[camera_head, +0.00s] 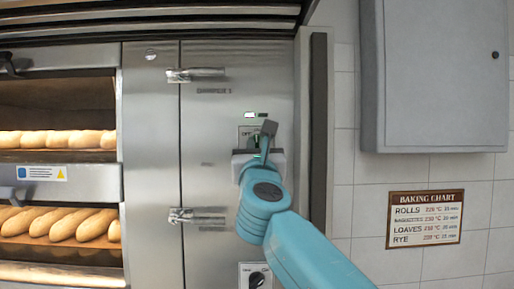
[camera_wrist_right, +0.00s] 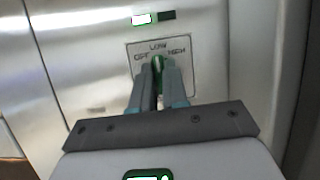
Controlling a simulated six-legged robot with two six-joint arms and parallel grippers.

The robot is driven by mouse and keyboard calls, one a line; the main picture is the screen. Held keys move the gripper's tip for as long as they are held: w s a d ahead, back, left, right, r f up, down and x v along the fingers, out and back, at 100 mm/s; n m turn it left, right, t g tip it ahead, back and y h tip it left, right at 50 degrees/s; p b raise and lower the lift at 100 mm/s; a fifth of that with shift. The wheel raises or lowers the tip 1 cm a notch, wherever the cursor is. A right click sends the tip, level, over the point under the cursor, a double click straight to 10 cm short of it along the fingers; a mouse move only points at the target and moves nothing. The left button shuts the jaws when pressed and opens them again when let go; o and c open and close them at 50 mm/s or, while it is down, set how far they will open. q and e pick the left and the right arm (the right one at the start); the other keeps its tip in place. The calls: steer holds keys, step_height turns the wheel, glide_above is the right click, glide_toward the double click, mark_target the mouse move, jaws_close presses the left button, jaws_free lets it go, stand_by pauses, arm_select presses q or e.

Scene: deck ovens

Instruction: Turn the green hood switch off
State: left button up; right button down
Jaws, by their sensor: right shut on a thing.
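The green hood switch (camera_wrist_right: 157,66) is a small green knob on a plate (camera_wrist_right: 188,52) marked OFF, LOW and HIGH, on the steel oven front. In the wrist view the knob stands about upright, toward LOW. My right gripper (camera_wrist_right: 158,75) is shut on the knob, one finger at each side, hiding its lower part. In the head view my right gripper (camera_head: 262,138) covers most of the plate (camera_head: 246,131), and a bit of green shows beside the finger. A lit green-white indicator (camera_head: 250,115) sits above the plate. My left gripper is not in view.
A second, black knob (camera_head: 256,279) is lower on the same panel. Open decks with loaves (camera_head: 60,139) are further left. A grey wall cabinet (camera_head: 440,80) and a baking chart (camera_head: 425,218) are at the right.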

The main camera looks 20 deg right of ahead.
steer(key=shift+n, duration=0.3)
steer(key=n+y, duration=0.1)
steer(key=n, duration=0.1)
steer(key=n+y, duration=0.2)
steer(key=n, duration=0.1)
steer(key=shift+d+r+n, duration=0.1)
steer(key=shift+d+n, duration=0.05)
steer(key=shift+n, duration=0.15)
steer(key=shift+s+n+y, duration=0.1)
steer(key=shift+n+y, duration=0.6)
steer(key=shift+n, duration=0.7)
steer(key=shift+n+y, duration=0.7)
steer(key=shift+n, duration=1.1)
steer(key=c, duration=1.1)
jaws_free()
steer(key=shift+c, duration=0.2)
